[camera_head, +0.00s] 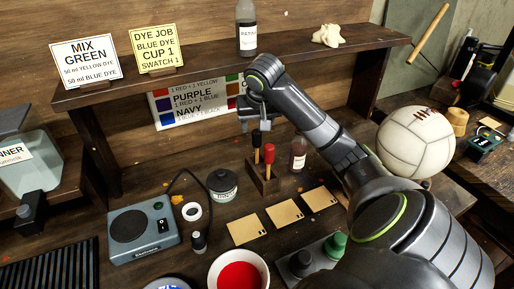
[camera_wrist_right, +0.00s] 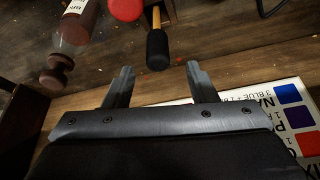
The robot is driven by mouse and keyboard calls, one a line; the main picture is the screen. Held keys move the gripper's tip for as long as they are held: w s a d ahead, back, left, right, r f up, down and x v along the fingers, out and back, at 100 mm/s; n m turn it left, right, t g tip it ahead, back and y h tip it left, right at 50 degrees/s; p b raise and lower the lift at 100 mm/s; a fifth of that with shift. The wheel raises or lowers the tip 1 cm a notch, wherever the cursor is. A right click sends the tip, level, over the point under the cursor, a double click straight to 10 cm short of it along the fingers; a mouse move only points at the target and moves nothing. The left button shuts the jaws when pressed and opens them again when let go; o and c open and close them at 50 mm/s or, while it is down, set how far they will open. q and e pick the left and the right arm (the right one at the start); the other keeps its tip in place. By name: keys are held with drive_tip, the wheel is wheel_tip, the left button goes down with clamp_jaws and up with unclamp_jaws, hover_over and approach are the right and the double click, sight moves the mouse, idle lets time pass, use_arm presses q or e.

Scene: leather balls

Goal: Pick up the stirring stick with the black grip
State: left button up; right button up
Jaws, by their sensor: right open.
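The stirring stick with the black grip (camera_head: 256,138) stands in a small wooden holder (camera_head: 264,184), grip up. A stick with a red grip (camera_head: 269,154) stands beside it in the same holder. My right gripper (camera_head: 255,122) is above the holder, close to the black grip. In the right wrist view the black grip (camera_wrist_right: 157,50) lies just beyond the tips of my open, empty right gripper (camera_wrist_right: 159,70), roughly in line with the gap. The red grip (camera_wrist_right: 126,8) shows at the top edge there. My left gripper is not in view.
A small bottle (camera_head: 298,155) stands right of the holder. A shelf (camera_head: 200,70) runs behind, with a colour chart (camera_head: 190,100) below it. A lidded jar (camera_head: 222,184), tan swatches (camera_head: 283,213) and a bowl of red dye (camera_head: 238,273) are in front.

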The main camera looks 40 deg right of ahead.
sight(257, 131)
drive_tip(key=b+x, duration=0.2)
drive_tip(key=x, duration=0.1)
drive_tip(key=shift+s+b, duration=0.15)
drive_tip(key=shift+b, duration=0.2)
drive_tip(key=shift+d+f, duration=0.15)
drive_tip(key=shift+f, duration=0.2)
drive_tip(key=shift+w+d+f+p, duration=0.15)
drive_tip(key=shift+w+f+p, duration=0.2)
drive_tip(key=shift+f, duration=0.15)
drive_tip(key=c, duration=1.1)
drive_tip(key=shift+r, duration=0.15)
